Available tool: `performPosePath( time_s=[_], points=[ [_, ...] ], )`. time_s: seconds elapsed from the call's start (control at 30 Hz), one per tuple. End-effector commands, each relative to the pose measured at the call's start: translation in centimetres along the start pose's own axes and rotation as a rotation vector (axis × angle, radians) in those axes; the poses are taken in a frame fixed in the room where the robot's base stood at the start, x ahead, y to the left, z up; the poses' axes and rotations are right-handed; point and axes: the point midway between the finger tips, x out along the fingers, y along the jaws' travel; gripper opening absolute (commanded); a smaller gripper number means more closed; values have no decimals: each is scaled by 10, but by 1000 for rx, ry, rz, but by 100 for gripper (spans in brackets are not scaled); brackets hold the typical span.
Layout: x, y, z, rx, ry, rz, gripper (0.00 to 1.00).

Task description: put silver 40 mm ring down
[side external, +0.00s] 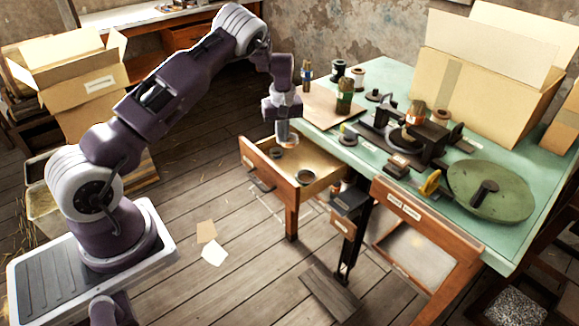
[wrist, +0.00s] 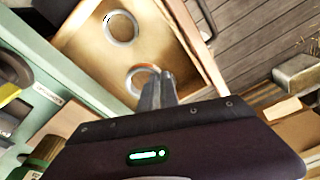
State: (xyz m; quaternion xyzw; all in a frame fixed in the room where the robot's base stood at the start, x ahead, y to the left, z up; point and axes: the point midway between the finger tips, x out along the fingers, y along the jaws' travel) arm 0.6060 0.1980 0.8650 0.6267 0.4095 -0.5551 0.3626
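My gripper (side external: 284,138) points down over the open drawer (side external: 262,151), just above the ring at its back left. Its fingers (wrist: 160,88) stand close together in the wrist view; I cannot see whether there is a gap between them. Two silver-grey rings are in the drawer. One ring (side external: 277,153) is right below my fingertips; it also shows in the wrist view (wrist: 132,78), partly hidden by the fingers. The other ring (side external: 305,177) lies apart from it, clear of the fingers, and shows in the wrist view (wrist: 109,27). I cannot tell which measures 40 mm. No ring is clearly seen between the fingers.
The drawer walls stand close around my gripper. A cardboard box (side external: 485,75) stands at the back right. The drawer floor between the rings is bare.

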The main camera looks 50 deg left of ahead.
Motion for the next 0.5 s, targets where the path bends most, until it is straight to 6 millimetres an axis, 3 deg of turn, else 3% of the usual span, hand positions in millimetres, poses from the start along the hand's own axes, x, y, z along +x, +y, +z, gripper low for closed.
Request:
performPosePath(
  time_s=[0.33, 0.5],
  points=[
    [5, 2, -5, -23, -1, -3, 0],
    [37, 1, 0, -22, -4, -5, 0]
  ],
)
